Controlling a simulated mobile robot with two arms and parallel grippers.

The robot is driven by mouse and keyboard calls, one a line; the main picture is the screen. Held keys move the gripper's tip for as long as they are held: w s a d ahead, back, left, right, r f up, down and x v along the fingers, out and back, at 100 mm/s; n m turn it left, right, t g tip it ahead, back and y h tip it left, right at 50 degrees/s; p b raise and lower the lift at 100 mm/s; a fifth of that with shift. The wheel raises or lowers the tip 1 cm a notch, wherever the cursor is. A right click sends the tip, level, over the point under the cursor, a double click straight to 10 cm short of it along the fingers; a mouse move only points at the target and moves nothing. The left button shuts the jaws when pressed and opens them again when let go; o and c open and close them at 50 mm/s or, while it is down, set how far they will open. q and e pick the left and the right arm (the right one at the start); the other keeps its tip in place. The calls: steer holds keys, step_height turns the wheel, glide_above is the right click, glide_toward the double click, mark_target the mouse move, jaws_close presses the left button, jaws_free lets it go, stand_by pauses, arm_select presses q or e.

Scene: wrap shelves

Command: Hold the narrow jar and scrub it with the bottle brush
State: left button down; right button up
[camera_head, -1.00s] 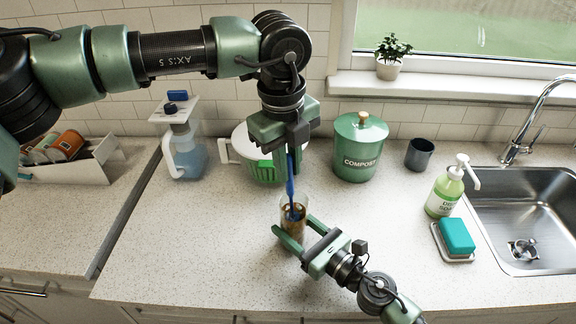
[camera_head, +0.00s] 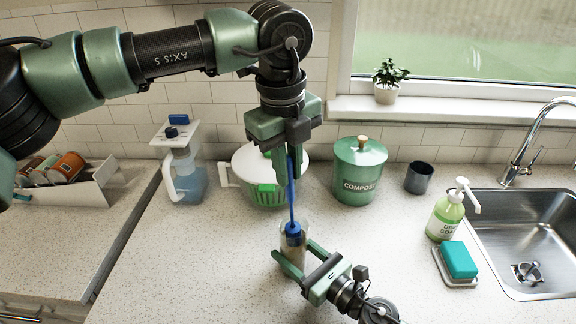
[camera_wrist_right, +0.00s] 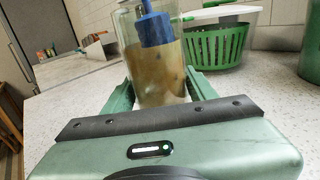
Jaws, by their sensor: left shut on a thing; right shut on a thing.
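The narrow jar (camera_head: 284,257) is clear glass with a brownish stained lower part, upright on the counter. It fills the middle of the right wrist view (camera_wrist_right: 160,80). My right gripper (camera_head: 292,252) is shut around the jar from the front, one finger on each side. The bottle brush (camera_head: 292,205) has a blue handle and a blue head. My left gripper (camera_head: 291,172) is above the jar, shut on the upper handle, and the brush points down. In the right wrist view the blue brush head (camera_wrist_right: 154,28) is within the jar's upper part, above the brown area.
Behind the jar stand a white-and-green salad spinner (camera_head: 262,175), a green compost bin (camera_head: 358,172) and a water pitcher (camera_head: 183,170). To the right are a dark cup (camera_head: 418,178), soap bottle (camera_head: 446,215), sponge (camera_head: 459,260) and sink (camera_head: 530,235). The counter left of the jar is clear.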

arm_select(q)
steer(key=shift+f, duration=2.55)
steer(key=shift+s, duration=0.1)
steer(key=shift+s, duration=0.4)
steer(key=shift+a, duration=0.15)
step_height(320, 180, up, 6)
glide_above(287, 194)
steer(key=s, duration=0.1)
step_height(287, 194, down, 6)
steer(key=shift+s+a, duration=0.15)
steer(key=shift+a, duration=0.25)
